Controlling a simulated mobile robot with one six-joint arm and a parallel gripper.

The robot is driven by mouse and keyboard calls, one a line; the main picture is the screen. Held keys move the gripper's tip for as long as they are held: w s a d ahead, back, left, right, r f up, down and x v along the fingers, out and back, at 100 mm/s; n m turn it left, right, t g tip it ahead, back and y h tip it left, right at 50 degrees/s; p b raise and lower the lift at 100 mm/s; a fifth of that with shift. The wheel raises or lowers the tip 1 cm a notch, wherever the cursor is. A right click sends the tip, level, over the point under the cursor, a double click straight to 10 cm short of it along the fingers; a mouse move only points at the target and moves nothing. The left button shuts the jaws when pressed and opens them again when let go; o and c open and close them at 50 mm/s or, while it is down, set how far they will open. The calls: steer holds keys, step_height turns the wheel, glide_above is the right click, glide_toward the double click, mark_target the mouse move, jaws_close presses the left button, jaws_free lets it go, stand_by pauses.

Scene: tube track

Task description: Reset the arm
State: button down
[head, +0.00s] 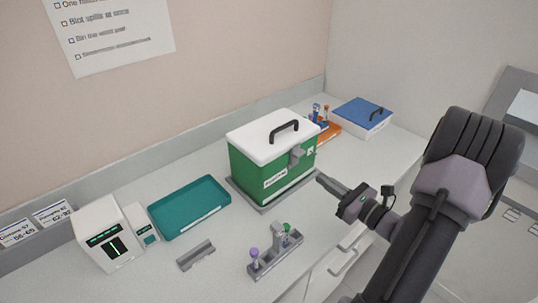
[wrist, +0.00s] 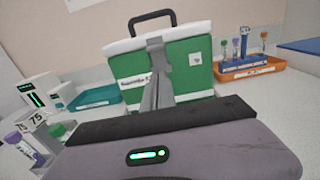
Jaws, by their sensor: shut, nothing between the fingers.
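My gripper (head: 328,181) is at the end of my dark arm, to the right of the green box, over the front edge of the bench. Its fingers are shut with nothing between them. In the wrist view the shut fingers (wrist: 156,92) show in front of the green box (wrist: 190,62). The green box also stands in the head view (head: 262,172) with a white lid and black handle, on a grey base. I cannot tell from these views exactly how far the fingertips are from the box.
A small rack (head: 275,262) with a purple-capped and a green-capped tube stands near the front edge. A teal tray (head: 190,207), a grey block (head: 196,254) and a white device (head: 108,235) are at left. An orange tray (head: 329,132) and a blue-lidded box (head: 362,115) stand behind.

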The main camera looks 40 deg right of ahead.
steer(key=shift+s, duration=0.75)
steer(key=w+a+r+n+g+y, duration=0.2)
steer(key=a+r+n+g+y, duration=0.3)
steer(key=a, duration=0.6)
steer(key=w+a+r+n+g+y, duration=0.15)
steer(key=a+n+g+y, duration=0.25)
steer(key=a+n, duration=0.6)
steer(key=s+a+r+n+g+h, duration=0.1)
steer(key=s+a+r+n+h, duration=0.1)
steer(key=s+a+n+h, duration=0.2)
steer(key=s+a+r+n+g+h+b, duration=0.1)
steer(key=s+a+n+h, duration=0.3)
steer(key=a+n, duration=0.7)
steer(key=s+r+g, duration=0.1)
steer(key=s, duration=0.1)
steer(key=shift+s+a+r+n+h, duration=0.25)
steer(key=shift+s+n+h, duration=0.05)
steer(key=shift+s, duration=0.1)
